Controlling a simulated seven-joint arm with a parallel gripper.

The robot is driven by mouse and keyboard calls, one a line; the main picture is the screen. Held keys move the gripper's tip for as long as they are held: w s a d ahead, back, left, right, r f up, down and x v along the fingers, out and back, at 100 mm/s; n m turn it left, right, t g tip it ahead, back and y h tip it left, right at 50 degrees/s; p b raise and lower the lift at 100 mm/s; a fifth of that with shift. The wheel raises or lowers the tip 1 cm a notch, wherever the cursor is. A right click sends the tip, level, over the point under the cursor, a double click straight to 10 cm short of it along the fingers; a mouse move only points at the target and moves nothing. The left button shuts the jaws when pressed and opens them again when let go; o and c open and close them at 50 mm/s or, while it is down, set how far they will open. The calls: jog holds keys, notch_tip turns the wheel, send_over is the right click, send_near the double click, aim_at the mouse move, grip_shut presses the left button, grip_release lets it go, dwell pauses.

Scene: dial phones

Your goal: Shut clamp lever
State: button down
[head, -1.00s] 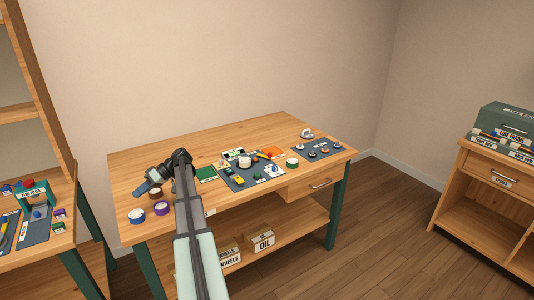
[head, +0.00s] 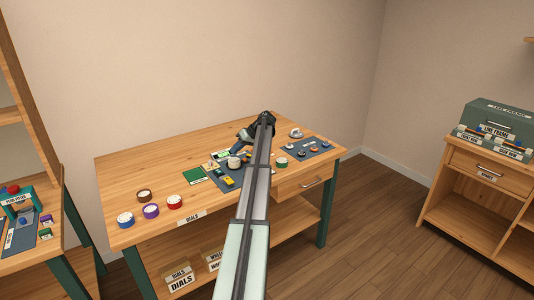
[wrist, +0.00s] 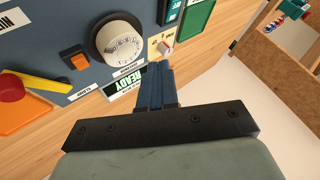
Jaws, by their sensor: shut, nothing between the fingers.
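The likely clamp lever, a yellow bar (wrist: 42,82) on a red hub (wrist: 10,88), lies at the left in the wrist view, cut off by the frame edge. It is mounted on the blue-grey panel (wrist: 40,45). In the head view my arm hides it. My gripper (wrist: 157,70) is shut and empty, over the panel edge near the READY display (wrist: 128,84), to the right of the lever and apart from it. In the head view my gripper (head: 242,136) is over the back of the panel (head: 222,184).
A white dial (wrist: 122,45), an orange button (wrist: 76,62) and a small switch (wrist: 166,47) stand on or beside the panel. An orange tray (wrist: 28,114) and a green tray (wrist: 198,20) flank it. Several tape rolls (head: 151,211) stand at the workbench's left (head: 130,180).

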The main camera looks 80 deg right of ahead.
jog(key=s+d+r+m+h, duration=0.1)
jog(key=s+d, duration=0.4)
jog(key=s, duration=0.6)
jog(key=s+d+r+m+g+h, duration=0.1)
jog(key=s+d+m, duration=0.1)
jog(key=s+d, duration=0.4)
jog(key=s, duration=0.5)
jog(key=shift+g, duration=0.3)
jog(key=shift+f, duration=0.1)
jog(key=x, duration=1)
jog(key=shift+d, duration=0.15)
jog(key=shift+w+a, duration=0.6)
jog(key=shift+w, duration=0.3)
jog(key=shift+w+a, duration=0.4)
jog(key=shift+w, duration=0.4)
